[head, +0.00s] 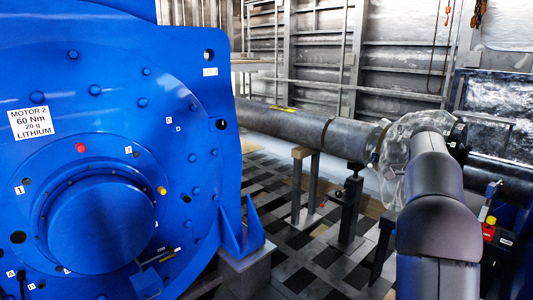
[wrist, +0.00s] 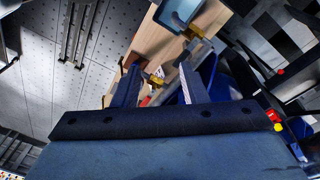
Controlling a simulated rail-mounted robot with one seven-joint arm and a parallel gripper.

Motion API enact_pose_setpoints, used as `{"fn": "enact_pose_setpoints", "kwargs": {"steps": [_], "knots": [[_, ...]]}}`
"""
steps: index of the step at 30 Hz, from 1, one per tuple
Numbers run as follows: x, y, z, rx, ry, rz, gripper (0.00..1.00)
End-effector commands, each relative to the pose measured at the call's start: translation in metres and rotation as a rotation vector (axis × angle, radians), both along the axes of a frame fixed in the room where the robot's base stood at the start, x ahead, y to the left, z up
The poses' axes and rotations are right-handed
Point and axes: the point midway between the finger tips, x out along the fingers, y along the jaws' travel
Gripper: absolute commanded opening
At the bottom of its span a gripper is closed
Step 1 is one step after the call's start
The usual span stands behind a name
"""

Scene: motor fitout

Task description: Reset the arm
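My gripper (wrist: 160,78) shows in the wrist view, with two dark fingers standing well apart on a dark crossbar. Nothing is held between them. Beyond the fingers is a wooden surface (wrist: 152,45) with clamps and other items, seen at a tilt; I cannot tell the distance to it. In the head view my arm reaches up and away on the right, and its far end is hidden behind its own links and a clear plastic-like wrap.
A large blue motor (head: 100,120) labelled "MOTOR 2" fills the left of the head view. A long grey pipe (head: 290,125) runs behind on stands (head: 350,205). A red and black item (head: 489,230) is close right of my arm. Checkered floor lies between motor and arm.

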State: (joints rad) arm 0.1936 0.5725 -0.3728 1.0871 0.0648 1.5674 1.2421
Motion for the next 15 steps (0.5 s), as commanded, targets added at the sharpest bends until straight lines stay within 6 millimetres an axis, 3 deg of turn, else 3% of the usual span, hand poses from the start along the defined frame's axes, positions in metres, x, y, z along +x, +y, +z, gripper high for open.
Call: {"fn": "enact_pose_setpoints", "kwargs": {"steps": [3,8,12,15], "knots": [[-0.038,0.051,0.002,0.079,-0.035,0.285,0.39],[-0.099,0.123,-0.012,0.139,-0.073,0.705,0.39],[-0.168,0.183,-0.039,0.153,-0.091,1.088,0.39],[-0.217,0.216,-0.063,0.142,-0.093,1.339,0.39]]}}
